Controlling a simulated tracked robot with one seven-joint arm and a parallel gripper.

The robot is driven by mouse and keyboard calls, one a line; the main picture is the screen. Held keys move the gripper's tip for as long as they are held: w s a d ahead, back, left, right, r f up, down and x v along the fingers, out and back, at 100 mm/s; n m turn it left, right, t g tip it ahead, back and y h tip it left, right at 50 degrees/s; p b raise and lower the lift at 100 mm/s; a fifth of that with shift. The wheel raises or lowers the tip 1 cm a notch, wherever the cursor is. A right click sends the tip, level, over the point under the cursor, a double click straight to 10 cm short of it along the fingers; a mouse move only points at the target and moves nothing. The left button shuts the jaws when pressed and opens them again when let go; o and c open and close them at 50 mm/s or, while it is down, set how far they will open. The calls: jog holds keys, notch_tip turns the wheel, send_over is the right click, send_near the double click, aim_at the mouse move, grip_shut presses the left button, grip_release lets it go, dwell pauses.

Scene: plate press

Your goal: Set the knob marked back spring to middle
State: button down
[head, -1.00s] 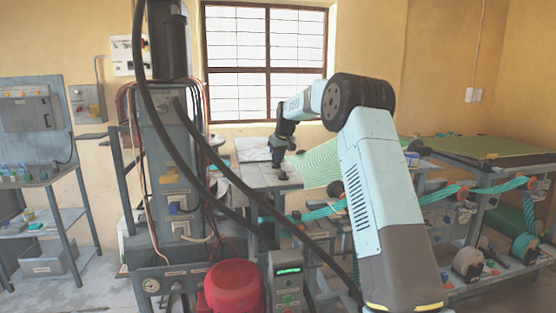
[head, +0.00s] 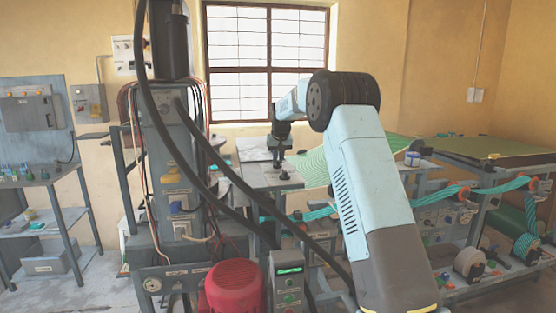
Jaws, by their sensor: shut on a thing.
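My gripper (head: 277,163) is small and dark at the end of my arm. It points down over the grey bench top (head: 252,182) in front of the window. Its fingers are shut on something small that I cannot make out. A small dark piece (head: 284,176) shows on the bench just below and to the right of the fingertips. I cannot tell whether it is a knob or whether the fingers touch it. No marking that reads back spring can be made out in this view.
The grey press column (head: 168,150) with black hoses stands left of the bench. A red motor (head: 234,287) and a control box with a green display (head: 288,270) are in front.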

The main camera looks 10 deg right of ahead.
jog(key=shift+r, duration=0.15)
jog(key=c, duration=1.1)
grip_release()
jog(key=shift+c, duration=0.2)
jog(key=v, duration=1.3)
jog(key=shift+s+r, duration=0.15)
